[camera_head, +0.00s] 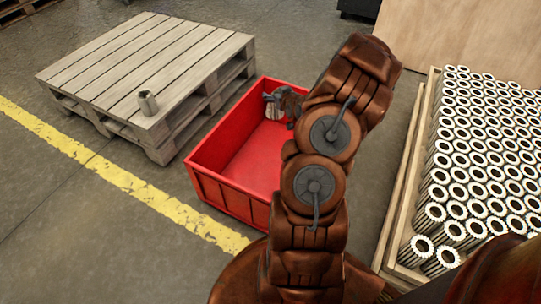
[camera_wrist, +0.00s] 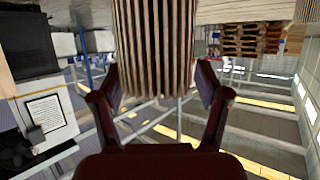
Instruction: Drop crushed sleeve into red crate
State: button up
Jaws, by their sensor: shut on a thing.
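The red crate (camera_head: 235,168) stands on the floor in the middle of the head view, open at the top and empty where its inside shows. My gripper (camera_head: 281,98) is at the crate's far end in that picture, partly hidden by my arm. In the wrist view my gripper (camera_wrist: 157,84) is shut on a pleated, brownish-grey sleeve (camera_wrist: 153,40), with one finger on each side of it. A small pale part of the sleeve (camera_head: 273,112) shows below the gripper in the head view. Its pleats look straight; I cannot tell whether it is crushed.
A wooden-sided bin (camera_head: 408,185) on the right holds many upright cartridges (camera_head: 485,150). A yellow floor line (camera_head: 110,170) runs in front of the pallet and crate.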

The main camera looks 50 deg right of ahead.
jog(key=shift+f+b, duration=0.95)
jog(key=shift+f, duration=1.9)
jog(key=o, duration=1.1)
jog(key=shift+v, duration=6)
jog(key=shift+w+r, duration=0.1)
jog(key=shift+r, duration=0.05)
